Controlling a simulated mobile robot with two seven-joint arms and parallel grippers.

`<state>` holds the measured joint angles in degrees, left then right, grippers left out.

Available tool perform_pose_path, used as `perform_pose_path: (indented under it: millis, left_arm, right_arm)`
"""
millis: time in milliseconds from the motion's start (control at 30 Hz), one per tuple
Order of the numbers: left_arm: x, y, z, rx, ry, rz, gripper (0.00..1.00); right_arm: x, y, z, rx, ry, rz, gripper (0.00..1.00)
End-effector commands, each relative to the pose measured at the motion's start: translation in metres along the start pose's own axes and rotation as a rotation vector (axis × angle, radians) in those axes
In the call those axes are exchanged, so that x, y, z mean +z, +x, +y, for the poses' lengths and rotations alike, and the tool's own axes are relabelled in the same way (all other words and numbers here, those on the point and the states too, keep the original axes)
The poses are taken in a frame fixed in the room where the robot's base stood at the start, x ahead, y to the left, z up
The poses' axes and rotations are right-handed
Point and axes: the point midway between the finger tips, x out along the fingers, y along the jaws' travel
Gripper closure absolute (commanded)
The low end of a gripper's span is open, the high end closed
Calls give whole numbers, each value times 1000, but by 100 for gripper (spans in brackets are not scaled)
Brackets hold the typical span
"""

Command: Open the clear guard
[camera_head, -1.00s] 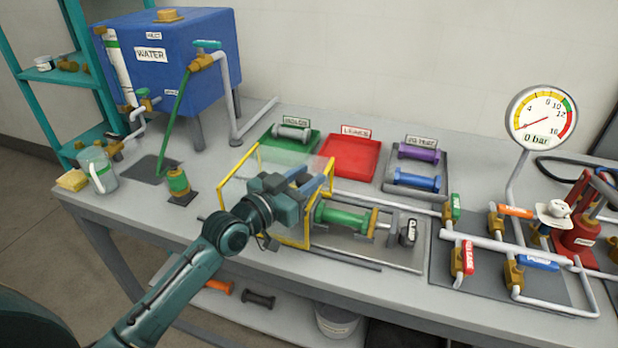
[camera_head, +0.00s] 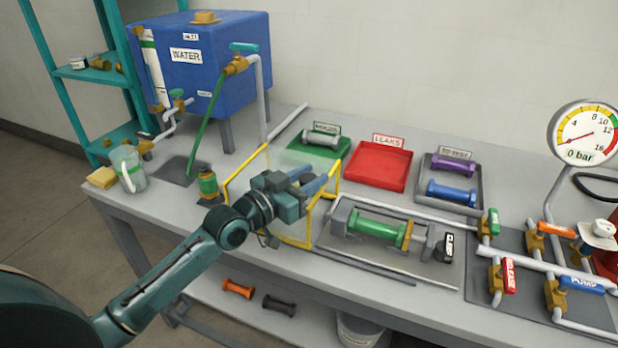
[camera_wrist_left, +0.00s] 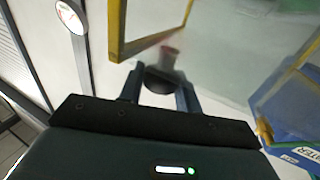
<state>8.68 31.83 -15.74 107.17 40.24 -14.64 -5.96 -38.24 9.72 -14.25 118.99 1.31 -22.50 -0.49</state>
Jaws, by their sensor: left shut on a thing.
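The clear guard (camera_head: 338,172) is a see-through box with a yellow frame on the bench. It stands to the left of the green cylinder (camera_head: 378,226) in the clamp fixture, leaving that cylinder uncovered. In the left wrist view the guard's yellow frame (camera_wrist_left: 118,35) and clear panel show close ahead. My left gripper (camera_head: 316,182) reaches over the guard from the front left. Its fingers (camera_wrist_left: 160,88) are shut on a dark round handle (camera_wrist_left: 158,78), partly hidden between them. My right gripper is out of view.
A green tray (camera_head: 295,150), a red tray (camera_head: 376,183) and a grey tray (camera_head: 478,202) lie behind. The brass-and-green fitting (camera_head: 208,186) stands close left of the guard. Valves, pipes and a gauge (camera_head: 585,135) are at right. The blue water tank (camera_head: 230,80) is at back left.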

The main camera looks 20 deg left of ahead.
Motion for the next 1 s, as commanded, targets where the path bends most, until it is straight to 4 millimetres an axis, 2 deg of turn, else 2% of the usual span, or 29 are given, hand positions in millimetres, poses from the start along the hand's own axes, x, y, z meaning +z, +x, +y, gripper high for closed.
perform_pose_path:
  millis: [33,67,300,533,667,767,1000]
  left_arm:
    - [0,0,1,2,-2,1,100]
    - [0,0,1,2,-2,1,65]
    - [0,0,1,2,-2,0,46]
    - [0,-1,1,2,-1,0,46]
    - [1,-10,0,1,0,-2,46]
    - [2,-26,1,2,1,-3,46]
    - [4,-76,1,2,0,-6,46]
  right_arm:
    - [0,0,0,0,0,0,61]
    - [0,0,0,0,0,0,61]
    - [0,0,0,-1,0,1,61]
    - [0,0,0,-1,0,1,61]
    - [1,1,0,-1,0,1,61]
    - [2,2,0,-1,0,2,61]
    - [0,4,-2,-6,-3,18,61]
